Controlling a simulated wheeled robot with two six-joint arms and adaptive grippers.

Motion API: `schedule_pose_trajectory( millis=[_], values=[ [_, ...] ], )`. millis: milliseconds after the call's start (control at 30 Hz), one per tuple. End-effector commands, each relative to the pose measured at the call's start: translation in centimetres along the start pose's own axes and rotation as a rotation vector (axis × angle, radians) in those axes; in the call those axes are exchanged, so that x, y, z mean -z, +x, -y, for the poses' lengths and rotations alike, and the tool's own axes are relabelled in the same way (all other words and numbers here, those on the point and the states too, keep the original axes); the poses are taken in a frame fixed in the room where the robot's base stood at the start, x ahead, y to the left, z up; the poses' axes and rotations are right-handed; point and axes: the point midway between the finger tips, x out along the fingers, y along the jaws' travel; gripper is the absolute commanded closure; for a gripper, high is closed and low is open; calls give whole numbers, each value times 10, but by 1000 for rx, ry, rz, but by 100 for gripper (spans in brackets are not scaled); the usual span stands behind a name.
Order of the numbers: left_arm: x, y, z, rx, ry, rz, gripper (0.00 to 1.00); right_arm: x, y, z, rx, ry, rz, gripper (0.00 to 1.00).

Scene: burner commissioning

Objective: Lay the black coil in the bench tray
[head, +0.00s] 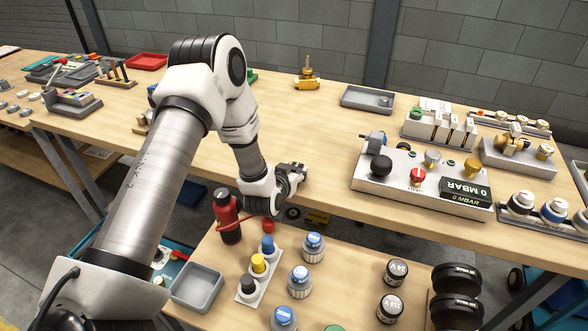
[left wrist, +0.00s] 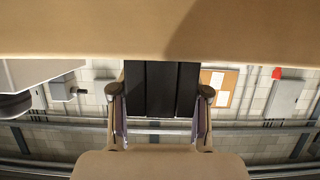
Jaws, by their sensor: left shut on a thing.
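My left gripper (head: 297,175) is at the front edge of the wooden bench, its fingers pointing right. In the left wrist view, a dark, ribbed body, the black coil (left wrist: 162,90), fills the gap between its two fingertips. The gripper is shut on it. In the head view I cannot make out the coil at the fingers. The bench tray (head: 367,99), shallow and grey, lies towards the back of the bench, up and right of my gripper. Its visible floor looks mostly bare, with a small detail at its right end. My right gripper is not in view.
A grey panel (head: 375,190) with knobs and a pressure display stands right of my gripper. Below are a red bottle (head: 227,215), blue-topped coils (head: 300,280), 24 V coils (head: 390,306) and another grey tray (head: 197,288). Bench between gripper and tray is clear.

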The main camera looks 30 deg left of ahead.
Motion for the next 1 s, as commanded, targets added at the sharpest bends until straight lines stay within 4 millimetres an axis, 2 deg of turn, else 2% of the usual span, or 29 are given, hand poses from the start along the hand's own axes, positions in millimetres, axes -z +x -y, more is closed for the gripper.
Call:
schedule_pose_trajectory(
  millis=[167,200,267,667,767,1000],
  values=[
    [-3,1,0,0,0,-1,100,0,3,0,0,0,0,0],
    [-3,1,0,0,0,0,50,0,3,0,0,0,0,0],
    [-2,1,0,0,0,0,29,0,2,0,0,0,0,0],
    [0,-4,0,1,-1,0,29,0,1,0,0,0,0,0],
    [-1,-20,0,1,-2,2,29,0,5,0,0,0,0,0],
    [-2,-82,0,0,-4,2,29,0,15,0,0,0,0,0]
  ],
)
